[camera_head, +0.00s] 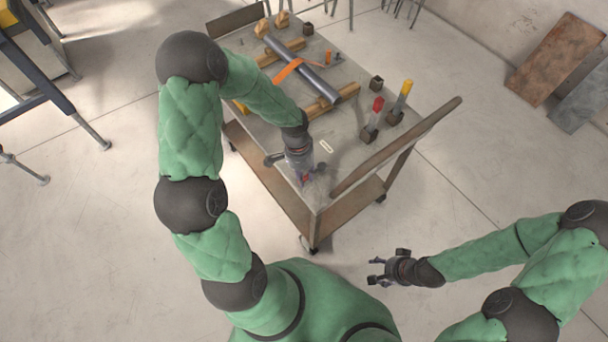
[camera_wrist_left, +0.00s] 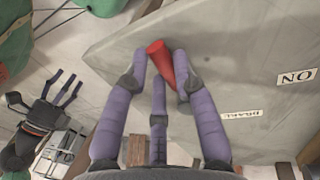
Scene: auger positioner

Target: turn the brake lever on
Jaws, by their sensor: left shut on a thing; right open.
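The brake lever shows as a red handle (camera_wrist_left: 160,60) between the purple fingers of my left gripper (camera_wrist_left: 160,68) in the left wrist view. In the head view, a bit of its red (camera_head: 305,179) shows at the fingertips of my left gripper (camera_head: 304,176), near the cart's near corner. That gripper is shut on the lever; its base is mostly hidden. A "BRAKE" label (camera_wrist_left: 241,114) and an "ON" label (camera_wrist_left: 297,76) are on the grey top to the right of the lever. My right gripper (camera_head: 379,271) is open and empty, off the cart in front.
The cart top (camera_head: 335,170) also holds a grey tube (camera_head: 300,70) on wooden blocks with an orange strap (camera_head: 287,70), a red-topped post (camera_head: 372,118) and a yellow-topped post (camera_head: 400,103). A raised brown rail (camera_head: 395,147) runs along the right side.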

